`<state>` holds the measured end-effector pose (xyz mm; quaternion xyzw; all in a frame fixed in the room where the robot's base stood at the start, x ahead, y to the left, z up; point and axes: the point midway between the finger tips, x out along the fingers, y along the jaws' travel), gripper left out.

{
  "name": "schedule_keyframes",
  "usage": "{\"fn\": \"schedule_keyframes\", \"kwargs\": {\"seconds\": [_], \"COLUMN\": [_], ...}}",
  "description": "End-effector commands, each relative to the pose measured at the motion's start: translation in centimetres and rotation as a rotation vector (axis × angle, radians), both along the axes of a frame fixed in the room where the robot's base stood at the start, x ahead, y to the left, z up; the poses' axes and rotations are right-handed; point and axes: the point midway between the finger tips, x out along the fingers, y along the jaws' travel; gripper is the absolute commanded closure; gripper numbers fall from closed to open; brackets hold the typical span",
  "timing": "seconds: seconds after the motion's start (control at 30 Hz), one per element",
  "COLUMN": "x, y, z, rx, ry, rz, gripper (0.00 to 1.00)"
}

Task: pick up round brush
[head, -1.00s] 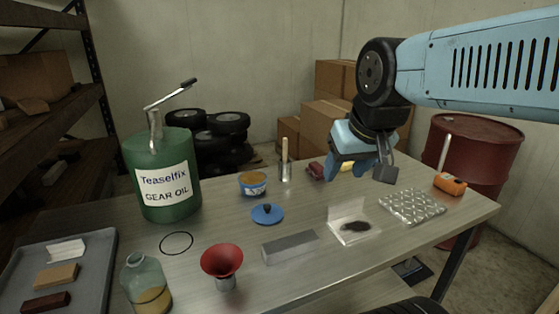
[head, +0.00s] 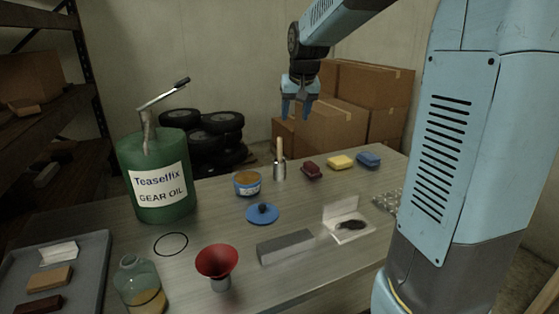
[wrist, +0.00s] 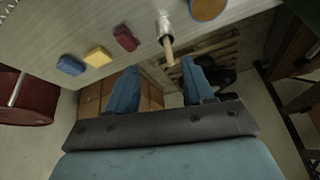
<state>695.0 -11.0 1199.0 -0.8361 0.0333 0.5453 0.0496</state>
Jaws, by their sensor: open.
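The round brush (head: 280,160) stands upright near the back edge of the table, with its light wooden handle up and its metal part below. In the wrist view the brush (wrist: 165,38) shows from above, its handle pointing down toward the space between my fingers. My gripper (head: 297,108) is open and empty. It hangs fingers down above and slightly right of the brush in the head view, clear of it. In the wrist view my gripper (wrist: 157,85) has its two blue fingers spread wide.
An orange-topped tub (head: 247,183) stands just left of the brush. Dark red (head: 312,170), yellow (head: 340,162) and blue (head: 368,160) blocks lie to its right. A blue lid (head: 262,213) lies in front. A green oil can (head: 158,185) stands left; cardboard boxes (head: 345,105) are behind.

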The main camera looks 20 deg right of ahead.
Motion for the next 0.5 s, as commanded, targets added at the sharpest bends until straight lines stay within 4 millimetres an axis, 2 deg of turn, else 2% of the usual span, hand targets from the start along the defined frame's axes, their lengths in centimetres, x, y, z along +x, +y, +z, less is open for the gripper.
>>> {"fn": "schedule_keyframes", "kwargs": {"seconds": [0.03,0.1,0.3,0.5], "x": [1.8,4.0,9.6,12.5], "y": [0.1,0.2,0.5,0.6], "z": [-0.7,-1.6,-4.0,-5.6], "rx": [-0.004,-0.010,-0.028,-0.041], "ry": [0.008,0.014,0.023,0.027], "rz": [-0.003,-0.011,-0.029,-0.038], "gripper": [0.48,0.48,0.48,0.48]}}
